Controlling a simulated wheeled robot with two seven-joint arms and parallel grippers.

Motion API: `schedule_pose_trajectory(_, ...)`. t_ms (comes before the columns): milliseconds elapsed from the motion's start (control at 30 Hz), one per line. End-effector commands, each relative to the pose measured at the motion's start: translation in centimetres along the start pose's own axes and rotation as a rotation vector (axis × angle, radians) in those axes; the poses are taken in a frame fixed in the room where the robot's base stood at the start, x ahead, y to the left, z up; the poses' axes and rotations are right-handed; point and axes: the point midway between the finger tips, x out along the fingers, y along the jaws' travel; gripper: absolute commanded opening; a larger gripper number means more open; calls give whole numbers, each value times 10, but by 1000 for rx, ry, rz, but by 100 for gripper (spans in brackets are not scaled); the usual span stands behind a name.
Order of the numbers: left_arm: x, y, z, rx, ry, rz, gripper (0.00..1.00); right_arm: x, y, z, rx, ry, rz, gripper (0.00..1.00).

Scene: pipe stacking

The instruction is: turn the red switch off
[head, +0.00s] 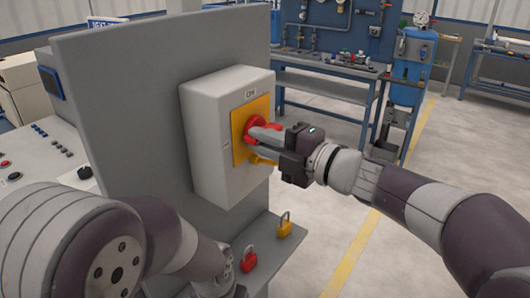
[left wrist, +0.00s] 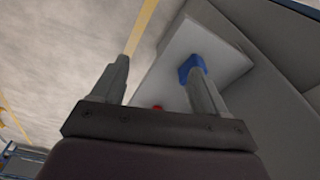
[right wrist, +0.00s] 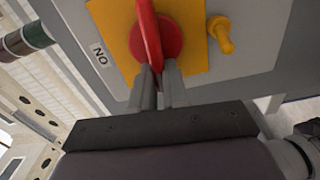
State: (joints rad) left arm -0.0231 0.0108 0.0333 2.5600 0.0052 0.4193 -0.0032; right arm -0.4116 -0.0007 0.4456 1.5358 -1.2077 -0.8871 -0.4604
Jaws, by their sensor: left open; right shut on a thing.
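The red switch (head: 249,127) sits on a yellow plate (head: 238,137) on the front of a light grey box (head: 212,125) with a label at its top. In the right wrist view its red handle (right wrist: 148,30) runs up the picture, with an "ON" label (right wrist: 99,56) to the left.
A red padlock (head: 249,259) and a yellow padlock (head: 285,226) are on a ledge below the box. A yellow peg (right wrist: 222,34) sticks out beside the switch. A grey panel (head: 120,90) stands behind the box. The floor to the right is open, with a workbench (head: 325,85) farther back.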

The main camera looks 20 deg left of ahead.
Motion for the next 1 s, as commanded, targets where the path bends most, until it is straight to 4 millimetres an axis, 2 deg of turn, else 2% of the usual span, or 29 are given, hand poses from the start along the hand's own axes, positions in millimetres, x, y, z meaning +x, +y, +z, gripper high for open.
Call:
schedule_pose_trajectory(33, 6, 0, 1, 0, 0, 0, 74, 0, -1, -1, -21, 2, 5, 0)
schedule_pose_trajectory(200, 13, 0, 1, 0, 0, 0, 74, 0, -2, -1, -72, 2, 4, 0)
schedule_pose_trajectory(767, 15, 0, 2, 0, 0, 0, 74, 0, -1, -1, -100, 2, 2, 0)
schedule_pose_trajectory(800, 15, 0, 2, 0, 0, 0, 74, 0, -1, -1, -99, 2, 1, 21)
schedule_pose_trajectory(867, 15, 0, 2, 0, 0, 0, 74, 0, -2, 0, -99, 2, 1, 40)
schedule_pose_trajectory(1000, 15, 0, 2, 0, 0, 0, 74, 0, -2, 0, -97, 1, 0, 40)
